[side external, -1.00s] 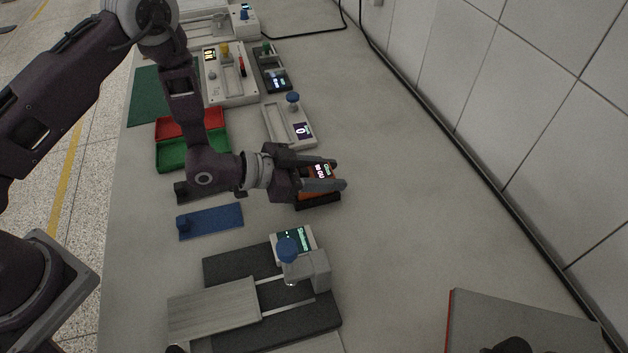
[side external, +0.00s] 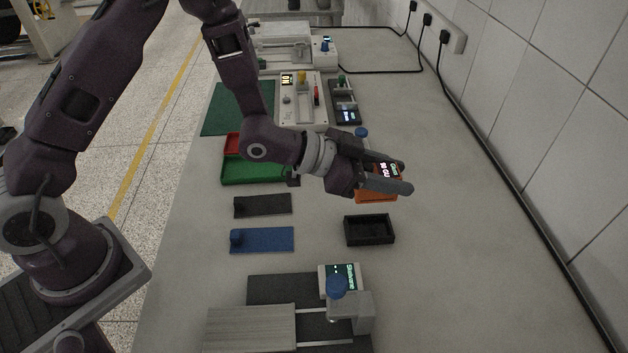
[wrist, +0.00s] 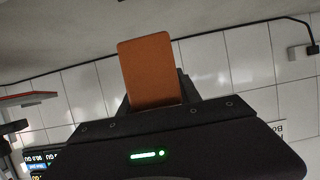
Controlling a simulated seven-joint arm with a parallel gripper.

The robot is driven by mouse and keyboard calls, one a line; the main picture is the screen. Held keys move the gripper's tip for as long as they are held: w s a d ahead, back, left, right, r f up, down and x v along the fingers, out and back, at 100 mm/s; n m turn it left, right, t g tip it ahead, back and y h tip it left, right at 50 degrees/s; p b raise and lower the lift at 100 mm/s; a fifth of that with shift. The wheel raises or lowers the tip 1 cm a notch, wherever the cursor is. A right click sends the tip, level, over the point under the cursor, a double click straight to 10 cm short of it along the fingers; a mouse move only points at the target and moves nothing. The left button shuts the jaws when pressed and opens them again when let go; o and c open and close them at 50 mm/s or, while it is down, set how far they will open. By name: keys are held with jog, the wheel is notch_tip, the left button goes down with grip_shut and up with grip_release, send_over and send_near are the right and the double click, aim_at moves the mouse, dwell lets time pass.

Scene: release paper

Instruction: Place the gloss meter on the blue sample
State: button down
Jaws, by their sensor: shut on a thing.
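My gripper (side external: 396,177) is shut on the gloss meter (side external: 378,195), an orange block with a small lit display on top. It holds the meter up above the bench, beyond the black open tray (side external: 369,242). In the wrist view the orange body of the gloss meter (wrist: 150,70) stands out between the jaws. The blue sample (side external: 270,240) is a flat blue plate with a round blue knob at its left end. It lies on the bench left of the black tray, apart from my gripper. Its top is bare.
A dark grey plate (side external: 268,205) lies just behind the blue sample. In front stands a device with a grey sliding plate (side external: 250,328) and a blue knob (side external: 336,287). A green tray (side external: 250,170) and a red one (side external: 232,143) are behind. Bench at right is clear.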

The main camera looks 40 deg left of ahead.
jog(key=w+a+r+n+t+y, duration=0.15)
jog(key=a+r+n+y, duration=0.35)
jog(key=a, duration=0.7)
jog(key=w+a+r+n+t+y, duration=0.1)
jog(key=a+r+n+t+y, duration=0.4)
jog(key=a, duration=0.8)
jog(key=d+f+n+g+y, duration=0.1)
jog(key=f, duration=0.6)
jog(key=d+f+n+g+y, duration=0.1)
jog(key=f+y, duration=0.1)
jog(key=f, duration=0.5)
jog(key=d+f+n+g+y, duration=0.1)
jog(key=f, duration=0.5)
jog(key=shift+w+f+g, duration=0.15)
jog(key=shift+f+g, duration=0.1)
jog(key=shift+f, duration=0.15)
jog(key=shift+f, duration=0.1)
jog(key=c, duration=0.8)
grip_release()
jog(key=shift+c, duration=0.2)
